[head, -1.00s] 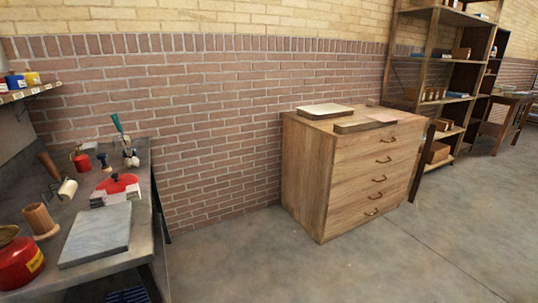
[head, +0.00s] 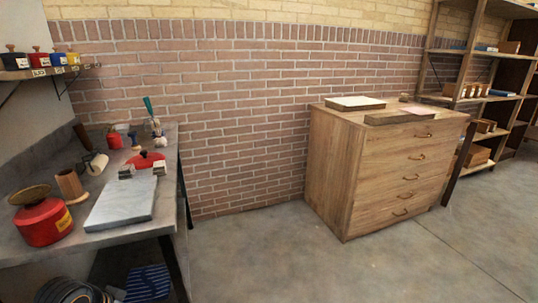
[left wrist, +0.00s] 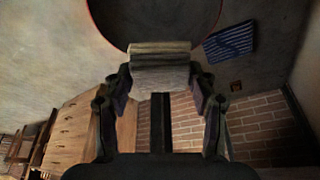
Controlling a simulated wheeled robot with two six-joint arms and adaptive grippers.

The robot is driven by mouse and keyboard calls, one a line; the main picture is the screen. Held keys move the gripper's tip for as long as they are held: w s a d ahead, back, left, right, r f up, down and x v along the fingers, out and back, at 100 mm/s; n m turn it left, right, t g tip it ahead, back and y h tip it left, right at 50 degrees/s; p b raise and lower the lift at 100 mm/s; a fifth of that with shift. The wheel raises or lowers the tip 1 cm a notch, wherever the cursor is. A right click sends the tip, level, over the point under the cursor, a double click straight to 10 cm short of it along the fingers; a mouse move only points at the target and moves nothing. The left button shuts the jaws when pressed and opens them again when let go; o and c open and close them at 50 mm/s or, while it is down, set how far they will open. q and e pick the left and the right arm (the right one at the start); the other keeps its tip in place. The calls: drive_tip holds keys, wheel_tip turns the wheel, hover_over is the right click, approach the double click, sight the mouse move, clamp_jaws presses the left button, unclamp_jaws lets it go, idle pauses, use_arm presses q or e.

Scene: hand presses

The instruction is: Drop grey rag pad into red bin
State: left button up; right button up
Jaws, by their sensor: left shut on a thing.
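My left gripper (left wrist: 160,80) is shut on the grey rag pad (left wrist: 161,70), a folded, layered greyish block held between the two fingers. Just past the pad, at the top of the left wrist view, is a wide round opening with a thin red rim, which looks like the red bin (left wrist: 150,22). Its inside is dark and it is cut off by the frame. The pad's far edge overlaps the rim in the picture; the height between them cannot be judged. Neither gripper shows in the head view.
A workbench (head: 165,205) on the left holds a grey slab (head: 122,204), a red can (head: 43,222) and tools. A blue striped mat (head: 148,282) and a dark coiled item (head: 70,291) lie low beneath it. A wooden drawer cabinet (head: 385,170) stands right; floor between is clear.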

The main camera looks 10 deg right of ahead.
use_arm(q)
drive_tip(key=o, duration=1.1)
drive_tip(key=shift+r, duration=0.1)
drive_tip(key=d+v, duration=0.1)
drive_tip(key=v, duration=0.6)
drive_tip(key=shift+a+r, duration=0.15)
drive_tip(key=shift+a, duration=0.25)
drive_tip(key=shift+s, duration=0.1)
